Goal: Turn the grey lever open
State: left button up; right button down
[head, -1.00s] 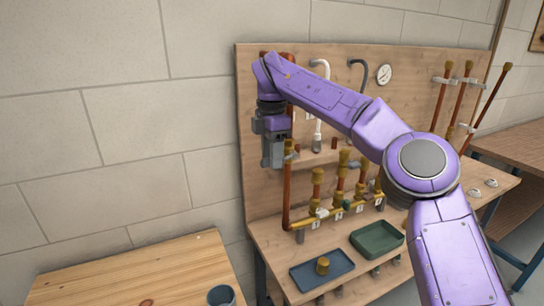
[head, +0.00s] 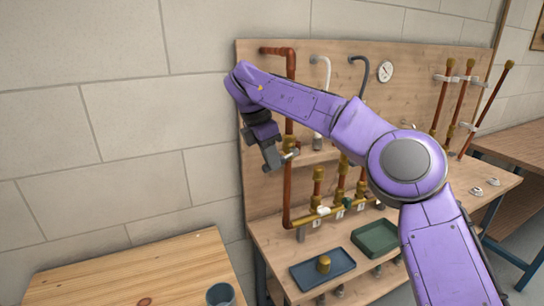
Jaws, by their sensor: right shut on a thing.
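The grey lever (head: 289,156) sits at a brass valve (head: 290,142) on the tall copper pipe at the left of the wooden board. Only a short light-grey part of the lever shows beside my fingers. My right gripper (head: 276,159) is shut on the lever, tilted with its fingers pointing down and to the right. The fingers hide the rest of the lever, so its exact angle is hard to tell. My left gripper is not in view.
A brass manifold (head: 328,212) with upright copper stubs runs along the bench behind a blue tray (head: 306,276) and a green tray (head: 374,250). A round gauge (head: 385,72) is on the board. A wooden table (head: 130,275) stands at front left.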

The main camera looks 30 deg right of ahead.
jog(key=shift+d+f+h+b, duration=0.1)
jog(key=shift+f+h+b, duration=0.95)
jog(key=shift+h, duration=0.75)
jog(key=shift+f, duration=0.1)
jog(key=c, duration=1.1)
grip_release()
jog(key=p+v, duration=0.4)
jog(key=v, duration=0.6)
